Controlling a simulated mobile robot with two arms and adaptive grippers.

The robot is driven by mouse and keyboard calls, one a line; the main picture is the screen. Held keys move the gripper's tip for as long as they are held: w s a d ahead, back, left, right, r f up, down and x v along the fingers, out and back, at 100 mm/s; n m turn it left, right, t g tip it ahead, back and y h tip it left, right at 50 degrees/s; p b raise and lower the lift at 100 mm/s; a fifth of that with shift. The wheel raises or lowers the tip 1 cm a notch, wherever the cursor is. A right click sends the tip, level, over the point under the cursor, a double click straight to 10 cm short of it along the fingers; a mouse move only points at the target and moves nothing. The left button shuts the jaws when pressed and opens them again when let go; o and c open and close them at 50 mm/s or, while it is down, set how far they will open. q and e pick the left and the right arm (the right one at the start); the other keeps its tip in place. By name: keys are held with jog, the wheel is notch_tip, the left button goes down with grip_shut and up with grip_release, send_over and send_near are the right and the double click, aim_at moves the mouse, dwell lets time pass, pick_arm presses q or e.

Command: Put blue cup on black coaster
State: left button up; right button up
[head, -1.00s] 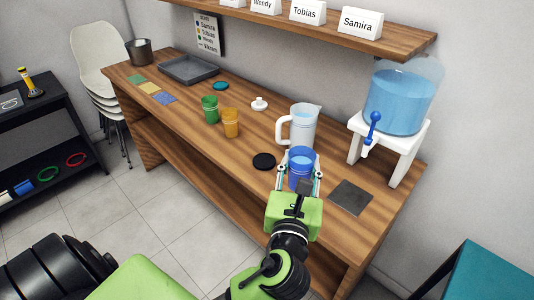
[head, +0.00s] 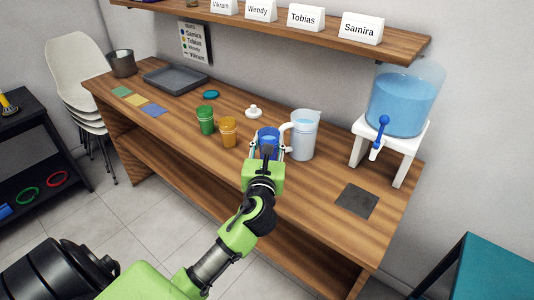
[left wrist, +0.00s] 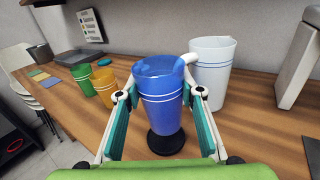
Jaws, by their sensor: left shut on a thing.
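The blue cup (head: 268,139) is upright between the fingers of my left gripper (head: 267,148), which is shut on it. In the left wrist view the blue cup (left wrist: 161,98) stands between both teal finger pads of the gripper (left wrist: 161,94). The black coaster (left wrist: 166,144) shows below and around the cup's base there. I cannot tell whether the cup touches it. In the head view the coaster is hidden behind the gripper and cup. My right gripper is not in view.
A water pitcher (head: 304,136) stands just right of the cup, its handle close to it. An orange cup (head: 229,132) and a green cup (head: 205,120) stand to the left. A dark square mat (head: 357,201) and a water dispenser (head: 402,110) are at the right.

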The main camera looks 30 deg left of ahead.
pick_arm(q)
jog(key=shift+w+a+f, duration=0.35)
jog(key=shift+f, duration=0.25)
jog(key=f, duration=0.2)
jog(key=f+b, duration=0.1)
jog(key=f, duration=0.1)
jog(key=shift+w+a, duration=0.25)
jog(key=shift+a, duration=0.05)
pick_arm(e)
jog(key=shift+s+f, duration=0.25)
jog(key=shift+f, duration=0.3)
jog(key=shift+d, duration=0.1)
pick_arm(q)
jog(key=o, duration=1.2)
jog(key=shift+f, duration=0.1)
jog(key=shift+o, duration=0.2)
